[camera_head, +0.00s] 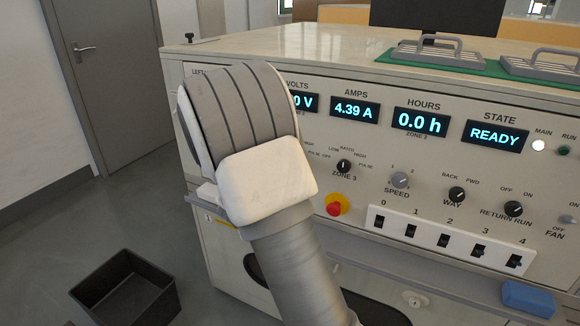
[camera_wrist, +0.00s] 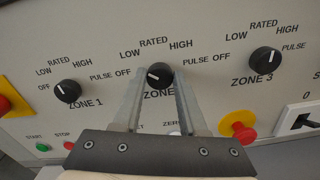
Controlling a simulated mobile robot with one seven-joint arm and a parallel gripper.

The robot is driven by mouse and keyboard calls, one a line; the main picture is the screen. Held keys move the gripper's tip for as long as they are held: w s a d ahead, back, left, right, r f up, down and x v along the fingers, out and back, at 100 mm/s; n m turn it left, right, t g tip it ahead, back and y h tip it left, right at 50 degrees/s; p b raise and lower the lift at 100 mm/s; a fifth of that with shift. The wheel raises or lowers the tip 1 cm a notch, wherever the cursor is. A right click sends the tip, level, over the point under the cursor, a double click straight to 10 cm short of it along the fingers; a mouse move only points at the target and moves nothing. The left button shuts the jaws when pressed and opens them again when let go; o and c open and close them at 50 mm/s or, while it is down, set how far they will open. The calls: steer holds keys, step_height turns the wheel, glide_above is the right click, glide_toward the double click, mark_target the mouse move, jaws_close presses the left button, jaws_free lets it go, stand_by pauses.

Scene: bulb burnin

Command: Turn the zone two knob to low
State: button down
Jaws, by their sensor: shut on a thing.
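The zone two knob (camera_wrist: 160,76) is black and round on the cream panel in the wrist view. Its white mark points left, near the off and low side of its scale; the exact setting is hard to read. My gripper (camera_wrist: 159,76) has one finger on each side of this knob and is shut on it. The fingers and palm partly cover the "ZONE" label beneath. In the head view my arm hides the zone two knob and the gripper.
The zone 1 knob (camera_wrist: 68,91) is left of the fingers, the zone 3 knob (camera_wrist: 265,61) right. A red emergency button (camera_wrist: 243,132) sits below zone 3. Displays include a READY screen (camera_head: 495,136). A black bin (camera_head: 126,289) stands on the floor.

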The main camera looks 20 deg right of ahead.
steer(key=shift+f+m+b, duration=0.1)
steer(key=shift+m+b, duration=0.95)
steer(key=shift+m, duration=0.05)
steer(key=shift+c, duration=2.3)
jaws_free()
steer(key=p+v, duration=0.3)
steer(key=v, duration=1.4)
steer(key=shift+s, duration=0.2)
steer(key=shift+a, duration=0.15)
